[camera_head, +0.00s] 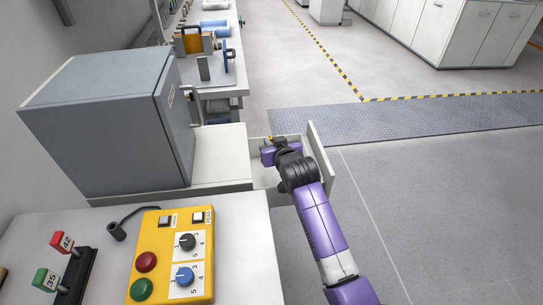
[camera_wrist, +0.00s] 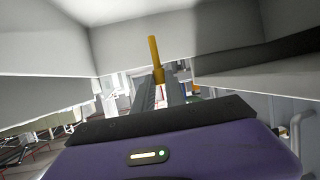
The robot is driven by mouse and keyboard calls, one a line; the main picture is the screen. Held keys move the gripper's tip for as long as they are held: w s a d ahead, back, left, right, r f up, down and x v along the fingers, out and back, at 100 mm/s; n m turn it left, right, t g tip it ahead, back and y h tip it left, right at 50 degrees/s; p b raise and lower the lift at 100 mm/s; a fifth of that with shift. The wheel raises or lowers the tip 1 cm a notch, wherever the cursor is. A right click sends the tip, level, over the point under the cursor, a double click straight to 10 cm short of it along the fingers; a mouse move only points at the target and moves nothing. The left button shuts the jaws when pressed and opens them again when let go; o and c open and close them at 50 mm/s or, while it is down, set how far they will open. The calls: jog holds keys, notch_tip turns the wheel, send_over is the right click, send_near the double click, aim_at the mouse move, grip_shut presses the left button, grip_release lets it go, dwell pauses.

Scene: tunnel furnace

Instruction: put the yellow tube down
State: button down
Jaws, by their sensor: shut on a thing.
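The yellow tube (camera_wrist: 154,52) is a thin rod held between the fingers of my gripper (camera_wrist: 160,82). In the wrist view it sticks up past the fingertips, and its lower part is hidden between the fingers. In the head view my gripper (camera_head: 267,146) is inside or just over an open white drawer (camera_head: 322,155), with only a small yellow bit of the tube (camera_head: 270,137) showing. I cannot tell whether the tube touches the drawer.
A grey cabinet (camera_head: 95,125) stands left of the drawer. A yellow control box (camera_head: 170,255) with buttons and knobs lies on the near bench, beside red and green numbered blocks. A bench with tools (camera_head: 215,75) is behind. The floor at right is clear.

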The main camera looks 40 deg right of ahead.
jog(key=shift+f, duration=2.7)
jog(key=shift+f+b, duration=0.1)
jog(key=shift+b, duration=0.2)
jog(key=shift+f, duration=0.1)
jog(key=c, duration=1.4)
grip_release()
jog(key=shift+r, duration=0.3)
jog(key=shift+s+a, duration=0.15)
jog(key=shift+s, duration=0.2)
jog(key=v, duration=1.1)
jog(key=shift+s+a+p, duration=0.1)
jog(key=shift+p, duration=0.3)
